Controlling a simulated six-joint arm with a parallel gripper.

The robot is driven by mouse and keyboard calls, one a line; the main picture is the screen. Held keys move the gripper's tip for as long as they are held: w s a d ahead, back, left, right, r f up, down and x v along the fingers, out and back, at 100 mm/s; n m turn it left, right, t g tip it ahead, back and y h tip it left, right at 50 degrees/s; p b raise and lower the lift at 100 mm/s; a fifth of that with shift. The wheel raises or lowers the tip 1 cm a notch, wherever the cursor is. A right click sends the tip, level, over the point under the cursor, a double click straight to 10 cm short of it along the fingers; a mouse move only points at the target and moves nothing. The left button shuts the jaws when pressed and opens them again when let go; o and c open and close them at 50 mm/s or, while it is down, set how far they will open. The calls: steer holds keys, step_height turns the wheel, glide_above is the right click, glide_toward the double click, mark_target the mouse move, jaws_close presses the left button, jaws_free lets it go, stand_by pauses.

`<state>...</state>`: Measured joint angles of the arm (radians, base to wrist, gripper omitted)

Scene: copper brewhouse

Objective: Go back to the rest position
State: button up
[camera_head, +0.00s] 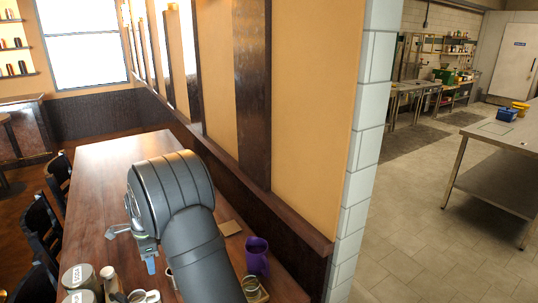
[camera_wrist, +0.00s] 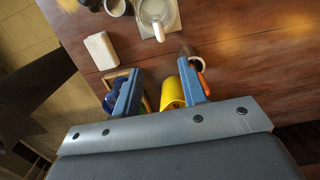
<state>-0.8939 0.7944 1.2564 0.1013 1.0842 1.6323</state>
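My gripper (camera_wrist: 160,70) is open in the wrist view, its two blue fingers spread over the wooden table (camera_wrist: 230,45). A yellow cup-like thing (camera_wrist: 172,93) shows between the fingers, nearer the right one, with a gap to the left one; nothing looks gripped. In the head view my gripper (camera_head: 131,248) is over the table (camera_head: 120,185), left of my dark wrist, and partly hidden by it.
The head view has a purple mug (camera_head: 257,262) right of my arm and jars (camera_head: 81,277) at lower left. The wrist view has a white cup (camera_wrist: 155,12), a white block (camera_wrist: 101,50) and a dark blue thing (camera_wrist: 109,103). A wall (camera_head: 310,120) borders the table's right side.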

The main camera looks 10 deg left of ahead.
mark_target(154, 290)
steer(key=f, duration=0.9)
steer(key=s+a+f, duration=0.1)
steer(key=f, duration=0.4)
steer(key=shift+r, duration=0.1)
